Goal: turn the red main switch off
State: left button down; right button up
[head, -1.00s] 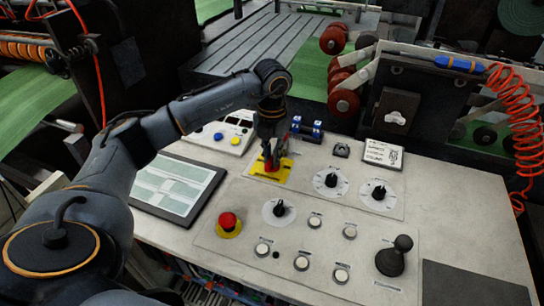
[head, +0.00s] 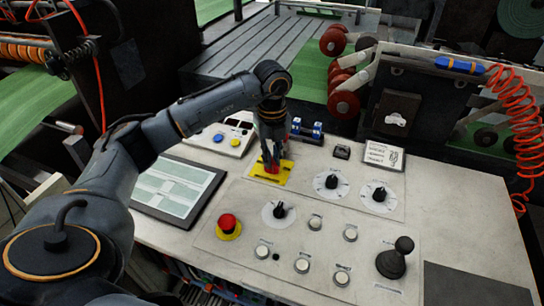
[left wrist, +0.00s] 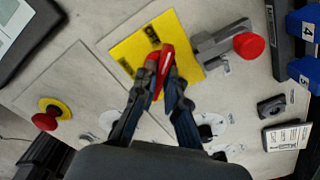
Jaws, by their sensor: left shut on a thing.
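The red main switch (head: 270,167) sits on a yellow plate (head: 285,175) at the back of the control panel. In the left wrist view its red handle (left wrist: 166,56) stands over the yellow plate (left wrist: 130,48), which has dark lettering. My left gripper (head: 271,161) reaches down onto it from above. In the left wrist view the two fingertips (left wrist: 162,72) are shut on the red handle, one on each side. The fingers partly hide the handle in the head view. My right gripper is not in view.
A red emergency button (head: 228,223), black dials (head: 332,182) and a black joystick (head: 395,257) stand on the panel. A grey block with a red knob (left wrist: 249,45) is close beside the yellow plate.

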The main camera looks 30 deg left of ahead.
pick_arm(q)
jog(key=shift+n, duration=0.5)
jog(key=c, duration=1.4)
grip_release()
jog(key=shift+r, duration=0.1)
notch_tip(320, 180, up, 12)
